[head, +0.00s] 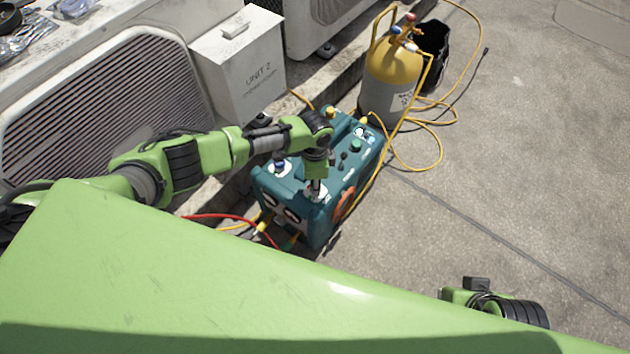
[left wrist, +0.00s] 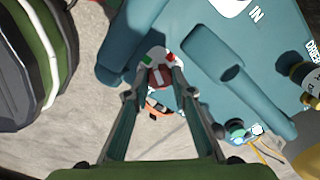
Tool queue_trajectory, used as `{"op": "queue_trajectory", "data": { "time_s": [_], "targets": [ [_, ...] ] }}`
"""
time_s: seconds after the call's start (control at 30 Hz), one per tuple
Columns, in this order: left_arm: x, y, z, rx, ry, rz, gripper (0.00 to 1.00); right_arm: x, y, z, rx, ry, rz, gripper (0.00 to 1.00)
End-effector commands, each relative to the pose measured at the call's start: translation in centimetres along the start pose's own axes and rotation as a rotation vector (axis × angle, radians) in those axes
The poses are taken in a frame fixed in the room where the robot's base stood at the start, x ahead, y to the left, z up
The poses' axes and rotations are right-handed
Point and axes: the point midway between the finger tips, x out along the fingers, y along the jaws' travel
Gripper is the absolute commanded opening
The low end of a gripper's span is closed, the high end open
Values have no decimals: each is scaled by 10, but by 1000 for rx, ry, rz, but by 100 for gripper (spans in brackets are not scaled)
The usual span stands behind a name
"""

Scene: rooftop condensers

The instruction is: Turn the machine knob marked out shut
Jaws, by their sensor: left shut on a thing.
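The teal machine (head: 345,185) stands on the ground in the head view. My left gripper (head: 314,187) reaches down to the near end of its top. In the left wrist view my left gripper (left wrist: 160,70) is shut on a red knob (left wrist: 160,78) with a pale bar across it. Beside the knob are a small green patch and a white patch. The word IN is printed farther up on the teal body (left wrist: 150,20); no OUT mark is readable. My right arm shows at the lower right of the head view, but its gripper does not.
A yellow-topped grey cylinder (head: 390,75) with yellow hoses (head: 440,150) stands behind the machine. A white UNIT 2 box (head: 240,75) and a condenser grille (head: 105,105) are to the left. Red and yellow hoses meet the machine's near side. Concrete at right is mostly open.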

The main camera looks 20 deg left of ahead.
Motion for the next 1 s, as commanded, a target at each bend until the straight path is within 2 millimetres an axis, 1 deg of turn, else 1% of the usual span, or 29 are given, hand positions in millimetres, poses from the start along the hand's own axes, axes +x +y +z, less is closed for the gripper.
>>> {"op": "queue_trajectory", "data": {
  "time_s": [0.6, 0.8, 1.0],
  "targets": [
    [0, 0, -1, 582, 1, 1, 1, -5, 0, -2, -1, 2, 0, 0],
    [0, 1, -1, 748, 2, 1, 1, -5, 0, -2, -1, 3, 0, 0],
    [0, 1, -1, 875, 2, 1, 1, -4, 0, -2, -1, 3, -1, 0]
  ]
}}
